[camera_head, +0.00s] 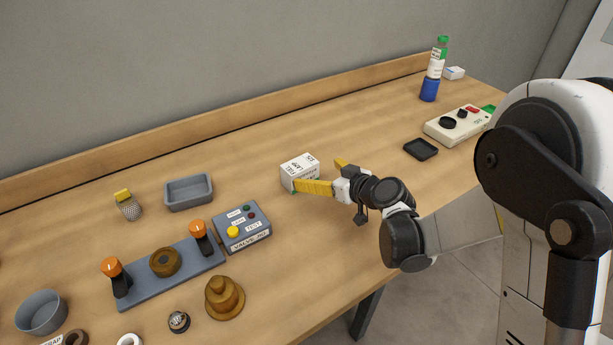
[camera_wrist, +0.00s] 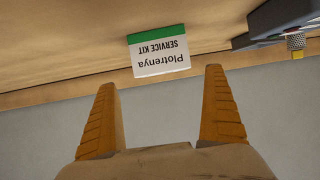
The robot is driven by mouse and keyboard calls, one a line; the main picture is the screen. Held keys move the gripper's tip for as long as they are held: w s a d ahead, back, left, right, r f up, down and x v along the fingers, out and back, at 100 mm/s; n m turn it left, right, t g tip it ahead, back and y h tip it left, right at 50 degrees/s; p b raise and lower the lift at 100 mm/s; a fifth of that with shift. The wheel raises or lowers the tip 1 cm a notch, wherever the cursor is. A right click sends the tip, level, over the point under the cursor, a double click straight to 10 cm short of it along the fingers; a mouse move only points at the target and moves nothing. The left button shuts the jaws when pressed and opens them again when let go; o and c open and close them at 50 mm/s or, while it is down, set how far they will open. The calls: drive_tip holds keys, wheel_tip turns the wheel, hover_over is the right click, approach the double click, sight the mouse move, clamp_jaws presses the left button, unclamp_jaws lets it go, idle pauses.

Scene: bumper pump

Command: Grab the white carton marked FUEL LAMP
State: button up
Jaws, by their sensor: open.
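A small white carton (camera_head: 297,170) stands on the wooden table in the head view, with dark lettering too small to read surely. My gripper (camera_head: 317,173) is open beside it, its yellow fingers pointing at the carton. One finger passes in front of the carton's lower part in that view. In the wrist view a white carton with a green band (camera_wrist: 160,58) lies just beyond the gap between my open fingers (camera_wrist: 160,80). Its upside-down print reads Plotrenya SERVICE KIT. I see no FUEL LAMP wording there. Another small white carton (camera_head: 454,73) stands at the back right, its print unreadable.
Left of my gripper are a grey tray (camera_head: 188,204), a grey valve box (camera_head: 243,232) with buttons and a blue-grey plate with orange-topped posts (camera_head: 168,284). To the right are a black tray (camera_head: 421,156), a beige device (camera_head: 458,128) and a green-capped bottle (camera_head: 437,62).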

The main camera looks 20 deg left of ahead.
sight(304, 167)
drive_tip(key=b+x, duration=0.3)
drive_tip(key=x, duration=0.4)
drive_tip(key=shift+w+a, duration=0.1)
drive_tip(key=shift+a, duration=0.3)
drive_tip(key=shift+r, duration=0.1)
drive_tip(key=c, duration=1.2)
